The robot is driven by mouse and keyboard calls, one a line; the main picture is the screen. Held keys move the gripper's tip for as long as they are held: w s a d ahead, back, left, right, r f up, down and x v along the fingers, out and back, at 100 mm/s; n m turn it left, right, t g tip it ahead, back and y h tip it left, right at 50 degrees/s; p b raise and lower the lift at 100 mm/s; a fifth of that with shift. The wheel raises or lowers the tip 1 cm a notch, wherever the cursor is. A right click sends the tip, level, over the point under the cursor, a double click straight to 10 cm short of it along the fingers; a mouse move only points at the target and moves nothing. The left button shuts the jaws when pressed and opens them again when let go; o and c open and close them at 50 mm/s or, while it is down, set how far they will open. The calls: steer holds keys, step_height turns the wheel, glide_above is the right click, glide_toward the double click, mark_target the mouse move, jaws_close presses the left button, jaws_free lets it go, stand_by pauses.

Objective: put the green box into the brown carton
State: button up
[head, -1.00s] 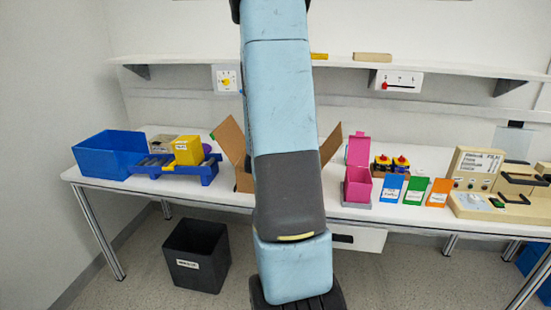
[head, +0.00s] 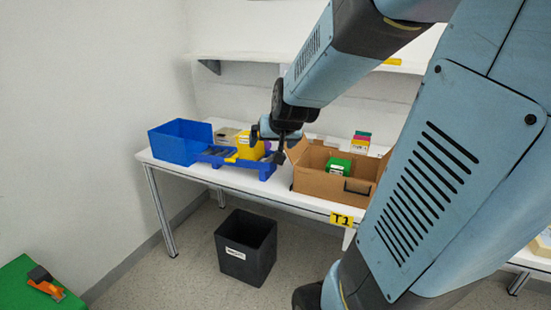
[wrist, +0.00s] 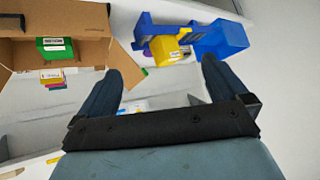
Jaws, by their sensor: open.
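The brown carton (head: 325,188) stands open on the white table, flaps spread. The green box (head: 338,167) with a white label is inside it, its upper part showing and its bottom hidden by the carton's front wall. In the wrist view the carton (wrist: 88,55) and the green box (wrist: 55,52) are at upper left. My gripper (head: 268,130) is above the table, left of the carton and close to the yellow box. The wrist view shows my gripper (wrist: 163,85) with its fingers wide apart, nothing held between them and clear of the green box.
The yellow box (head: 250,147) sits on the blue roller track (head: 236,163), beside a blue bin (head: 180,142). Coloured boxes (head: 361,141) stand behind the carton. A black bin (head: 246,247) is on the floor. A shelf (head: 240,57) runs along the wall.

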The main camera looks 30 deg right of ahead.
steer(key=s+a+r+n+g, duration=0.1)
steer(key=s+a, duration=0.3)
steer(key=s, duration=0.4)
steer(key=s+a+r+n+g+y, duration=0.1)
steer(key=s+a+r, duration=0.3)
steer(key=s, duration=0.5)
steer(key=shift+s+a+n+g, duration=0.25)
steer(key=shift+n+g, duration=0.35)
steer(key=shift+n, duration=0.3)
steer(key=shift+d, duration=0.1)
